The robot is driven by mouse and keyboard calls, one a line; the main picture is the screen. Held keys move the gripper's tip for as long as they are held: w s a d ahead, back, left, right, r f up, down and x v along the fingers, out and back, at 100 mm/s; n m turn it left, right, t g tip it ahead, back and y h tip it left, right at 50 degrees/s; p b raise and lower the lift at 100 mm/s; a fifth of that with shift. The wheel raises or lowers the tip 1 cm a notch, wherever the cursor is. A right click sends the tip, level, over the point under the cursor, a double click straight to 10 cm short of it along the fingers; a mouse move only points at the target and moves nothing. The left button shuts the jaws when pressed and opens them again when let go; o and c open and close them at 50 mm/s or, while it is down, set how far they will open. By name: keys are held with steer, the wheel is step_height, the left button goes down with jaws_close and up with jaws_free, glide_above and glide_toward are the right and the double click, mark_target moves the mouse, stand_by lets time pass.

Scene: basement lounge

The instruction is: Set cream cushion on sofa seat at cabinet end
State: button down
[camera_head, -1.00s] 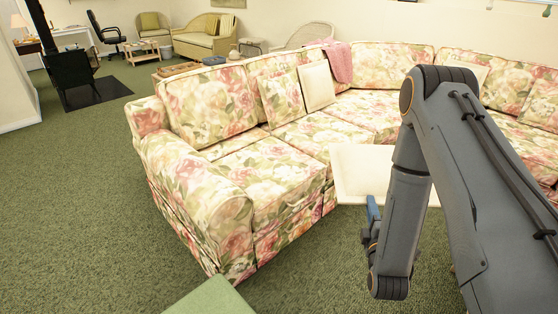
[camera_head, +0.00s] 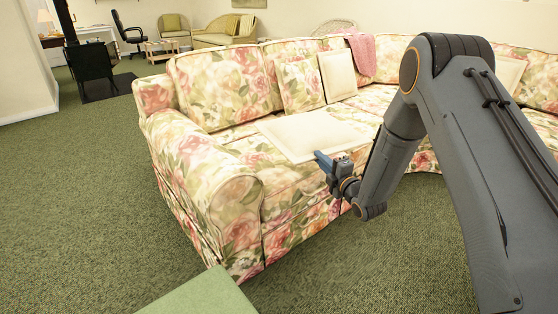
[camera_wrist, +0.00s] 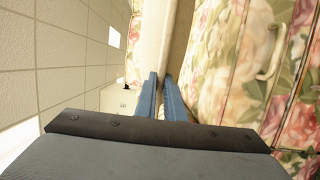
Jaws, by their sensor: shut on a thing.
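My gripper (camera_head: 328,168) is shut on the near edge of the flat cream cushion (camera_head: 308,134). In the wrist view the blue fingers (camera_wrist: 163,98) pinch the cushion's edge (camera_wrist: 176,42). The cushion is level over the left part of the floral sofa's seat (camera_head: 268,178), right of the rolled left armrest (camera_head: 205,165). I cannot tell whether it touches the seat. A second cream cushion (camera_head: 338,75) leans upright against the backrest, beside a floral pillow (camera_head: 300,84). I cannot identify a cabinet for certain.
A pale green flat top (camera_head: 205,296) stands in front of the sofa at the bottom. A pink throw (camera_head: 362,54) hangs on the backrest. Green carpet (camera_head: 80,200) is clear at the left. Wicker seats (camera_head: 228,30) and a black chair (camera_head: 90,62) are far back.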

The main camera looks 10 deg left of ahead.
mark_target(297, 151)
steer(key=w+a+y+b, duration=0.1)
steer(key=w+a+b, duration=0.1)
steer(key=a, duration=0.1)
steer(key=w+a+f+n+g+y+b, duration=0.1)
steer(key=w+a+b, duration=0.1)
steer(key=a, duration=0.1)
steer(key=w+a+n+g+y+b, duration=0.1)
steer(key=w+a+b, duration=0.1)
steer(key=a, duration=0.1)
steer(key=shift+a+f+b, duration=0.1)
steer(key=shift+f+b, duration=0.1)
steer(key=shift+b, duration=0.15)
step_height(297, 151, down, 10)
steer(key=b, duration=0.2)
steer(key=shift+g+b, duration=0.3)
steer(key=shift+b, duration=0.05)
steer(key=shift+f, duration=0.1)
steer(key=c, duration=1.8)
jaws_free()
steer(key=shift+c, duration=0.2)
